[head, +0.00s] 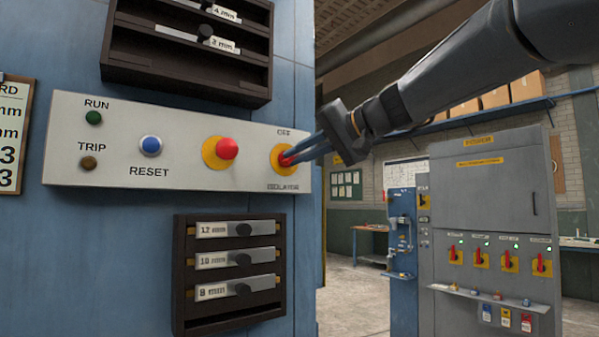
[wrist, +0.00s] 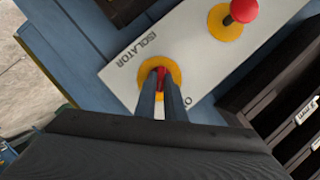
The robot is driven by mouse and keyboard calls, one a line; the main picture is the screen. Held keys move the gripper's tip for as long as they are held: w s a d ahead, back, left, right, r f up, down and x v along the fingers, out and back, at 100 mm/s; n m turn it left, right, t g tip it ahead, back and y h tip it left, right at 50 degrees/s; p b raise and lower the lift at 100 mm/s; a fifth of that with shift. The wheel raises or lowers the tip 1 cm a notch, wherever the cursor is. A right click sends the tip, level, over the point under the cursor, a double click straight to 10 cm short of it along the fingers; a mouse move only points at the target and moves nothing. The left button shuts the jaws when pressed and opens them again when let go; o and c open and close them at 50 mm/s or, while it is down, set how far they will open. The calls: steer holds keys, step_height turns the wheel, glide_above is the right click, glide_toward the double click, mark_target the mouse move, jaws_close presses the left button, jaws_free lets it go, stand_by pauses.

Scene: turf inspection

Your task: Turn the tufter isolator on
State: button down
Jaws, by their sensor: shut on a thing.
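The isolator (head: 276,158) is a red rotary handle on a yellow round plate at the right end of a pale control panel (head: 180,185). "OFF" is printed above it and "ISOLATOR" below. My gripper (head: 291,158) reaches in from the right, its two blue-grey fingers shut on the red handle. In the wrist view the fingers (wrist: 160,86) stand on either side of the red handle (wrist: 161,73), in front of the yellow plate (wrist: 176,68). The fingers hide much of the handle, and I cannot tell its exact angle.
A red mushroom button (head: 227,148) on yellow sits just left of the isolator. A blue reset button (head: 150,145) and two lamps are further left. Dark racks of gauge bars stand above and below (head: 181,270). A grey cabinet (head: 480,210) with several red handles stands behind right.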

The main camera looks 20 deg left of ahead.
steer(key=m+y+b, duration=0.1)
steer(key=b, duration=0.1)
steer(key=f+m+b, duration=0.1)
steer(key=m+b, duration=0.1)
steer(key=shift+w+d+m+y+b, duration=0.1)
steer(key=shift+w+m+y+b, duration=0.05)
steer(key=shift+m+y+b, duration=0.2)
steer(key=m+y+b, duration=0.1)
steer(key=m+b, duration=0.2)
steer(key=shift+y, duration=0.35)
steer(key=shift+r+b, duration=0.1)
steer(key=shift+b, duration=0.25)
steer(key=c, duration=1.8)
jaws_free()
steer(key=shift+c, duration=0.2)
steer(key=shift+d, duration=0.1)
steer(key=b+v, duration=0.1)
steer(key=v, duration=0.6)
steer(key=shift+d, duration=0.3)
